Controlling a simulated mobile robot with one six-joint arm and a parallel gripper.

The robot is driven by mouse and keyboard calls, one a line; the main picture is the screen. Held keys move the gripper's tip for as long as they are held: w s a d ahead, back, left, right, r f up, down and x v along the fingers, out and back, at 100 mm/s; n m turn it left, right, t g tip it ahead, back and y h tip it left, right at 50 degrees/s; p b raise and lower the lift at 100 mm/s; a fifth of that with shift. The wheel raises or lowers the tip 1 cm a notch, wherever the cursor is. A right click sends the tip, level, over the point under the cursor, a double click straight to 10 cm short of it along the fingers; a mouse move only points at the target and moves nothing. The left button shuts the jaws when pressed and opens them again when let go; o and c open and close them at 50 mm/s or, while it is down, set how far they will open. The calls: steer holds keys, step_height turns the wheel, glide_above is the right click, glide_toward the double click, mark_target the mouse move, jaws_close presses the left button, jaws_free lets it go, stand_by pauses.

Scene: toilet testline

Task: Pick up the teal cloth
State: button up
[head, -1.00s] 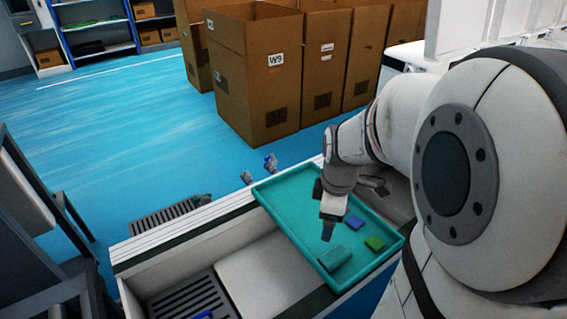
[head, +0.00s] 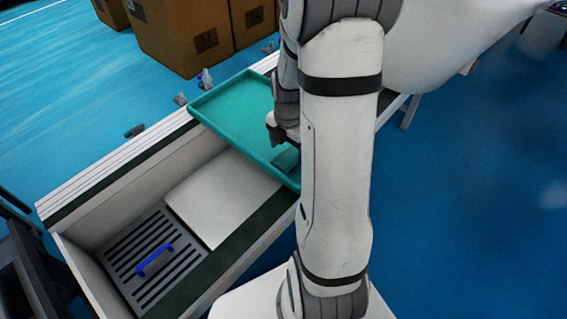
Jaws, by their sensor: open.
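The teal cloth (head: 286,160) lies folded in the teal tray (head: 225,105), near the tray's front edge. Its right part is hidden behind my arm. My gripper (head: 277,140) is over the tray, just above and behind the cloth in the picture. It is open, and only part of it shows past my arm. I cannot tell whether it touches the cloth.
The tray rests across a white trough (head: 85,210). Left of it are a white panel (head: 215,200) and a dark grate with a blue handle (head: 152,260). Cardboard boxes (head: 180,35) stand behind. Blue floor (head: 470,220) is clear at right. My arm hides the tray's right side.

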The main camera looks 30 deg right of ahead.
mark_target(288, 157)
step_height(288, 157, down, 4)
steer(key=shift+r+b, duration=0.25)
steer(key=shift+b, duration=0.25)
steer(key=shift+d+r, duration=0.1)
steer(key=c, duration=1.1)
